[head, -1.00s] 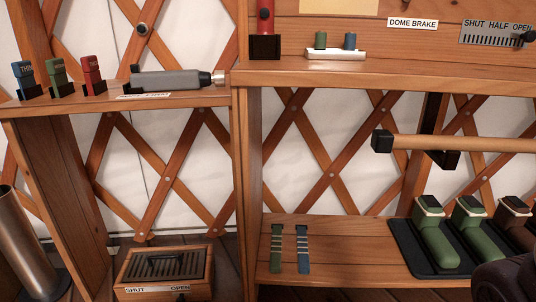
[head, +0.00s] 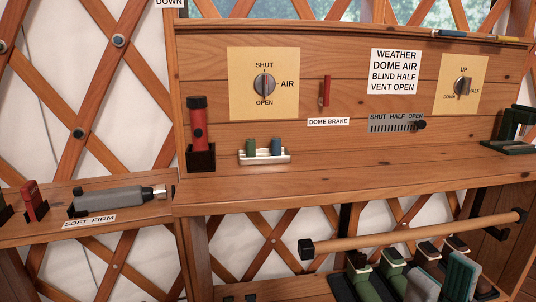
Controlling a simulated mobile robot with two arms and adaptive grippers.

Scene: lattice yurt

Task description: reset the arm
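Neither of my grippers can be made out in the head view, and no part of my arms is clearly visible. The frame is filled by the wooden workbench (head: 330,188) and its back panel (head: 300,60). I cannot tell from this view how either arm is posed or whether either gripper holds anything.
The shelf holds a red torch-like cylinder (head: 198,130) in a black holder and a white tray (head: 265,158) with two small pieces. A grey tool (head: 110,200) lies on the lower left ledge. The shelf's middle is clear.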

